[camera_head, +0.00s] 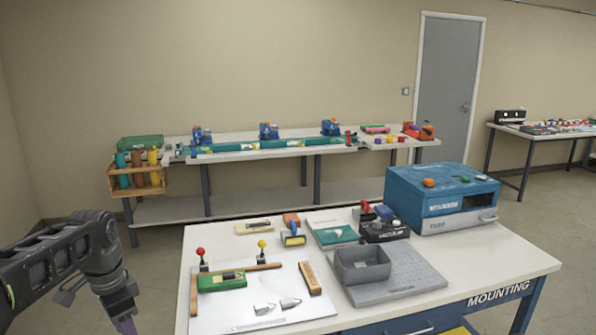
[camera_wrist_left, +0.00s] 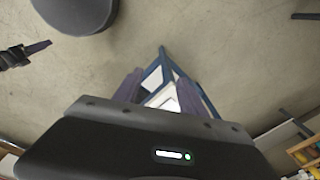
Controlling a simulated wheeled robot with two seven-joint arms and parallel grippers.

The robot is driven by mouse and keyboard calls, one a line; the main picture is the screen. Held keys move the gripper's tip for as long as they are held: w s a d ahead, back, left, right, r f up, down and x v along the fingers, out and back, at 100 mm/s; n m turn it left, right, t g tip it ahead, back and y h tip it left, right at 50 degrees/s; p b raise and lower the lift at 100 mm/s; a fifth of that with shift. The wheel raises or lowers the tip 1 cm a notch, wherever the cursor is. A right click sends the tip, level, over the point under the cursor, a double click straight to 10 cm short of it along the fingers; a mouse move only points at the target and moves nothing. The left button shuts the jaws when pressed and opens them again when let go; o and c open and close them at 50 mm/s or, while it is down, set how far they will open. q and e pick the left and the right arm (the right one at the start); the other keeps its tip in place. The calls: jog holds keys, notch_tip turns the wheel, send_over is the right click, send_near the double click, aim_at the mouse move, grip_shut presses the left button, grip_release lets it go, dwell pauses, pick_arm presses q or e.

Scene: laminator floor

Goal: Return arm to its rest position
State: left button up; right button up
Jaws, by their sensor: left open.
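My left arm comes in from the left edge of the head view, bent down at the wrist. Its gripper (camera_head: 126,322) hangs at the lower left, beside the near table's left edge, with the fingers partly cut off by the frame. In the left wrist view the two purple fingers of my left gripper (camera_wrist_left: 160,92) stand apart with nothing between them. Past them are the floor and a blue frame with white panels. A dark arm end with a purple tip, seemingly my right gripper (camera_wrist_left: 36,50), shows at the left; its jaws are unclear.
The white mounting table (camera_head: 400,300) holds a blue machine (camera_head: 440,198), a grey bin (camera_head: 362,265) on a grey plate, a green block (camera_head: 222,281) and small tools. A long bench (camera_head: 250,152) stands along the back wall. Bare floor lies left of the near table.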

pick_arm(q)
jog(key=w+d+f+n+t+h, duration=0.2)
jog(key=w+d+f+n+t, duration=0.2)
jog(key=w+d+f, duration=0.45)
jog(key=s+d+f+n, duration=0.15)
jog(key=d+f, duration=0.35)
jog(key=f, duration=0.6)
jog(key=s+d+f+n+h, duration=0.2)
jog(key=s+d+f+n, duration=0.2)
jog(key=s+d+f, duration=0.75)
jog(key=s+d+f+g, duration=0.2)
jog(key=s+f, duration=0.2)
jog(key=s, duration=0.5)
jog(key=s+d+f+g, duration=0.2)
jog(key=s+f, duration=0.3)
jog(key=s, duration=0.4)
jog(key=shift+d, duration=0.35)
jog(key=shift+n, duration=0.25)
